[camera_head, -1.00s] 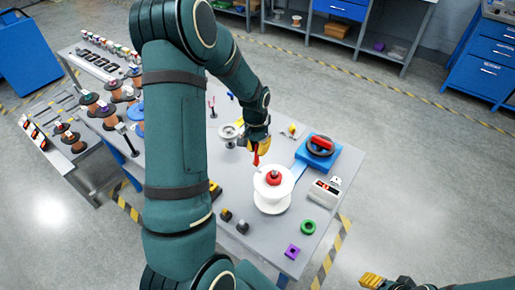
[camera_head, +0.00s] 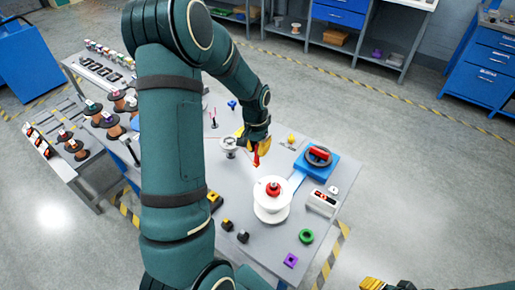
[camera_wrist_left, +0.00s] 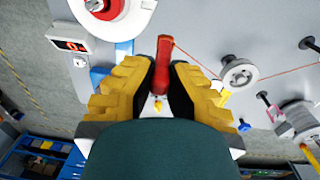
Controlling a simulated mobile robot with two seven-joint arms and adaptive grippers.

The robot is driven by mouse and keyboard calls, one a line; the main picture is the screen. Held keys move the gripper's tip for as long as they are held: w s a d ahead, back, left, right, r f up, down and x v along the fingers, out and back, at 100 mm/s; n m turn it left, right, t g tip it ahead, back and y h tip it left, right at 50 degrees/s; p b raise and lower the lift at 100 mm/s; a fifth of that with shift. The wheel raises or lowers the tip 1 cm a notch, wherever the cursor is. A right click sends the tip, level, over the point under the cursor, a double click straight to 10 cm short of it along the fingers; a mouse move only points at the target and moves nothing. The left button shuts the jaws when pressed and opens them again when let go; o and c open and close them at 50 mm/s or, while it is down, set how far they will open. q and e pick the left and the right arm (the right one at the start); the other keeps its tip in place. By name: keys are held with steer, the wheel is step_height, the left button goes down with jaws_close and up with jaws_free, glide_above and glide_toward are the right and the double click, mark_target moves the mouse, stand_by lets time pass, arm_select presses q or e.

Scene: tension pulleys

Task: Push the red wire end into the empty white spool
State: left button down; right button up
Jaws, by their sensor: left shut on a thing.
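The white spool (camera_head: 272,208) stands upright on the grey table, with a red knob (camera_head: 273,188) at its top centre. Part of it shows in the left wrist view (camera_wrist_left: 135,18). My left gripper (camera_head: 260,151) is just behind the spool, above the table and apart from it. Its yellow fingers are shut on a red wire end (camera_wrist_left: 163,68), which sticks out beyond the fingertips. A thin red wire (camera_wrist_left: 195,62) runs from it toward a grey pulley (camera_wrist_left: 239,75). My right gripper (camera_head: 385,284) shows only partly at the bottom edge, and its fingers are unclear.
A blue device with a red and black top (camera_head: 318,158) and a white display box (camera_head: 322,203) stand right of the spool. Several copper spools stand at the left.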

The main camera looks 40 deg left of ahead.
arm_select(q)
steer(key=s+d, duration=0.1)
steer(key=d, duration=0.1)
steer(key=s+d, duration=0.2)
steer(key=shift+b, duration=0.3)
stand_by(0.3)
steer(key=shift+f, duration=0.2)
steer(key=shift+a+f+b, duration=0.2)
steer(key=shift+f+b, duration=0.3)
steer(key=shift+f, duration=0.05)
steer(key=shift+f+b, duration=0.8)
steer(key=shift+f, duration=0.2)
stand_by(2.0)
stand_by(0.3)
steer(key=c, duration=1.1)
jaws_free()
